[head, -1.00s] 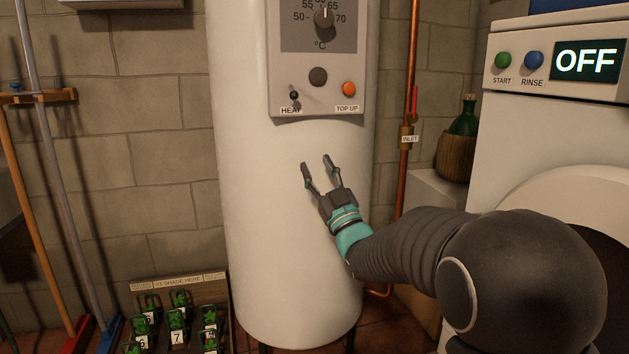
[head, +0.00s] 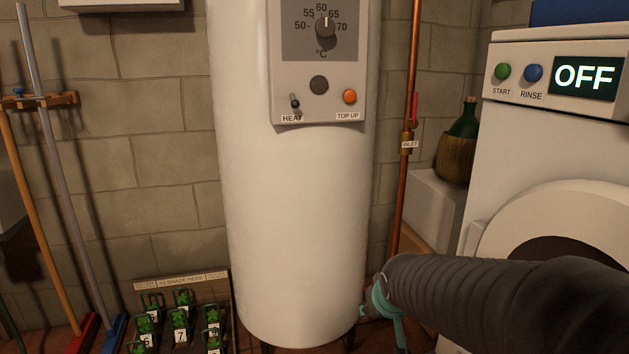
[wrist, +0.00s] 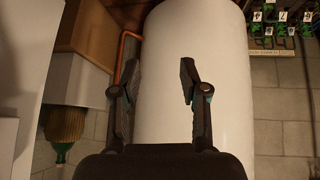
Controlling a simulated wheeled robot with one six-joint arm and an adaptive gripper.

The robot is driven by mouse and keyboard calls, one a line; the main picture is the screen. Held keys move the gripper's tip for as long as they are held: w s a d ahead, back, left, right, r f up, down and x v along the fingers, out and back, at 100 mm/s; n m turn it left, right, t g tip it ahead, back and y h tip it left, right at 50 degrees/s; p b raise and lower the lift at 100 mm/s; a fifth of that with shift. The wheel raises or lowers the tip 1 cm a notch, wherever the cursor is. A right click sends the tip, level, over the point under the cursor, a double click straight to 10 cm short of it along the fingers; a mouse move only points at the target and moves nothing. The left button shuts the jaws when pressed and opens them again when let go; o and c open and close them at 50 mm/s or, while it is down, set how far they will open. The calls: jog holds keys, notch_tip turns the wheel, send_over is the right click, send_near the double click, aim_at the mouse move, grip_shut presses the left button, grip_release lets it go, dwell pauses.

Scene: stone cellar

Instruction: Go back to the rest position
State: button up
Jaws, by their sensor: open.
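My gripper (wrist: 154,88) is open and empty in the wrist view, its two fingers apart in front of the white boiler (wrist: 165,60). The boiler carries a panel with a temperature dial (head: 325,27), a small HEAT switch (head: 295,103) and an orange TOP UP button (head: 349,96).
A washing machine (head: 560,130) reading OFF stands at the right. A copper pipe (head: 402,180) with a red-handled inlet valve runs beside the boiler. A green bottle in wicker (head: 457,150) stands behind. Brooms (head: 50,150) and a tray of numbered plants (head: 180,318) are at the left.

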jog(key=s+d+r+m+g+p, duration=0.1)
jog(key=s+r+g+p, duration=0.1)
jog(key=s, duration=0.7)
jog(key=s+d+r+g+p, duration=0.1)
jog(key=s+r+g+p, duration=0.1)
jog(key=s, duration=0.6)
jog(key=s+d+r+t+p, duration=0.1)
jog(key=s+r+t+p, duration=0.1)
jog(key=s+r, duration=0.2)
notch_tip(320, 180, up, 3)
jog(key=shift+s+f+m+p, duration=0.1)
jog(key=shift+s+m+p, duration=0.2)
jog(key=shift+m, duration=0.1)
